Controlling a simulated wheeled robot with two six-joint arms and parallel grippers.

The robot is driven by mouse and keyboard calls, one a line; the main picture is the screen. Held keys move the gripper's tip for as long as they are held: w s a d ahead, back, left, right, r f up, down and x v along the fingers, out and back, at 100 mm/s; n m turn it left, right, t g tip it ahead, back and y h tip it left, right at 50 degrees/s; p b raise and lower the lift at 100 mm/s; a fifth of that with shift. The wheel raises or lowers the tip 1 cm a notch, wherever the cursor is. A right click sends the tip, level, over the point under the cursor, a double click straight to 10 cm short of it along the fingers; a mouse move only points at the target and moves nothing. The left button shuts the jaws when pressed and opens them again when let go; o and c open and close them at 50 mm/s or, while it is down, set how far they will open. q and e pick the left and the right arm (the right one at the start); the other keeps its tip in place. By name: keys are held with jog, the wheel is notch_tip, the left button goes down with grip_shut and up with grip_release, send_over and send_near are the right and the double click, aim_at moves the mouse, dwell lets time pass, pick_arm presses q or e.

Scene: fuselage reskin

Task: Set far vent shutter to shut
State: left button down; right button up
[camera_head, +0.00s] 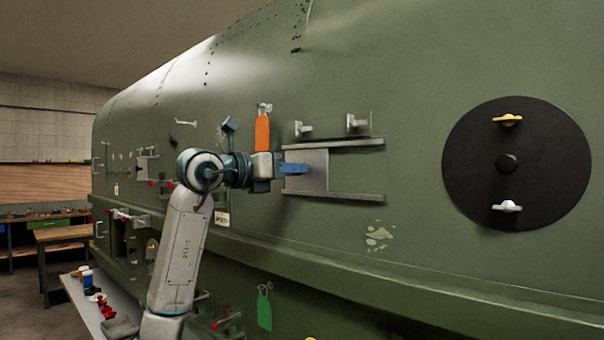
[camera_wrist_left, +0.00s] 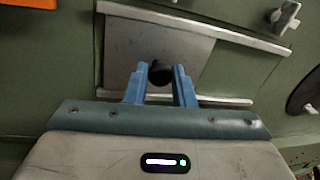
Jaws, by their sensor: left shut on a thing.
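A vent shutter, a grey sliding plate (camera_head: 318,170), sits at the left part of two horizontal metal rails (camera_head: 345,145) on the green fuselage. The rails run on to the right of it over bare green skin. My left gripper (camera_head: 294,169) has its blue fingers at the plate's left part. In the left wrist view the fingers (camera_wrist_left: 160,84) are on both sides of a dark round knob (camera_wrist_left: 160,72) in front of the plate (camera_wrist_left: 122,52), shut on it. Another, smaller shutter-like fitting (camera_head: 147,166) shows farther left along the fuselage. My right gripper does not show.
An orange tag (camera_head: 262,132) hangs just above my left gripper. Two grey latches (camera_head: 357,124) sit above the rails. A black round cover (camera_head: 517,164) is at the right. A ledge (camera_head: 400,268) runs below; a workbench (camera_head: 62,236) stands far left.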

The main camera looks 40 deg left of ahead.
pick_arm(q)
jog(key=shift+r, duration=0.15)
jog(key=c, duration=1.5)
grip_release()
jog(key=shift+a, duration=0.1)
jog(key=shift+o, duration=1.3)
jog(key=shift+a, duration=0.1)
jog(key=shift+s+a, duration=0.1)
jog(key=shift+a, duration=0.05)
jog(key=b+v, duration=0.5)
jog(key=v, duration=0.5)
jog(key=shift+s, duration=0.4)
